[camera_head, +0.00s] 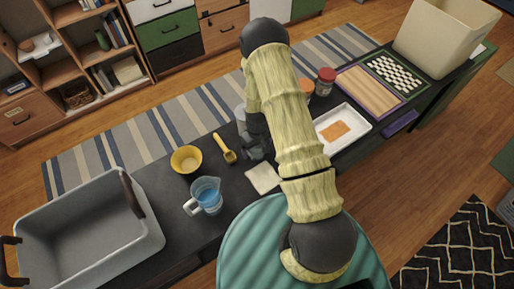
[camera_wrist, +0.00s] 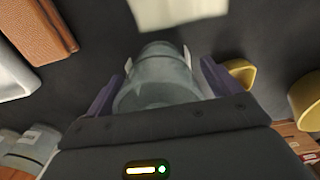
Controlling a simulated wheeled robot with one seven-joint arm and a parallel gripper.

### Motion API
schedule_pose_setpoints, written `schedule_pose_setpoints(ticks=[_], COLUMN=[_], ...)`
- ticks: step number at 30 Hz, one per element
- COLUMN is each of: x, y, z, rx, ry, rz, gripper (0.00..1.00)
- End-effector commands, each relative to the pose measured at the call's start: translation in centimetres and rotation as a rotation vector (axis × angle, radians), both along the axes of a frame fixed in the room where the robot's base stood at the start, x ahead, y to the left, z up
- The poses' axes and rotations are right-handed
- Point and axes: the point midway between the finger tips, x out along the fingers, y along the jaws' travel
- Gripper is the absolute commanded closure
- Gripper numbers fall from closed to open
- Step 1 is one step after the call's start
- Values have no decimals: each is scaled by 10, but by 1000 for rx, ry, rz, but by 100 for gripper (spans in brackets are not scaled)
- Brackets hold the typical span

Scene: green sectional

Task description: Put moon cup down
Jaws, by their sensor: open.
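A clear, greyish cup (camera_wrist: 160,78), which I take to be the moon cup, is between the two fingers of my gripper (camera_wrist: 163,85) in the wrist view. It is over the dark counter, and its lower part is hidden by the gripper body. The purple fingers are open on either side of it. I cannot tell whether the cup rests on the counter. In the head view my gripper (camera_head: 258,150) is low over the dark counter (camera_head: 180,225), partly hidden by my arm, and the cup is not clear there.
A pale cloth (camera_head: 263,178), yellow scoop (camera_head: 225,149), yellow bowl (camera_head: 186,159) and measuring jug of blue liquid (camera_head: 206,193) are close by. A white tray (camera_head: 355,120) lies to the right. A large grey bin (camera_head: 85,225) stands at the left.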

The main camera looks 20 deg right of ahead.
Motion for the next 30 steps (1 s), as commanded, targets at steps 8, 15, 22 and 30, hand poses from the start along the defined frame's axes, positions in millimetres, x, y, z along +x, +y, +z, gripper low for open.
schedule_pose_setpoints(ticks=[8, 15, 22, 30], x=[0, 0, 1, 1], y=[0, 0, 0, 0], z=[0, 0, 11, 51], rx=[0, 0, 0, -1], ry=[0, 0, -2, -4], rz=[0, 0, 0, 0], gripper=[59, 62, 62, 62])
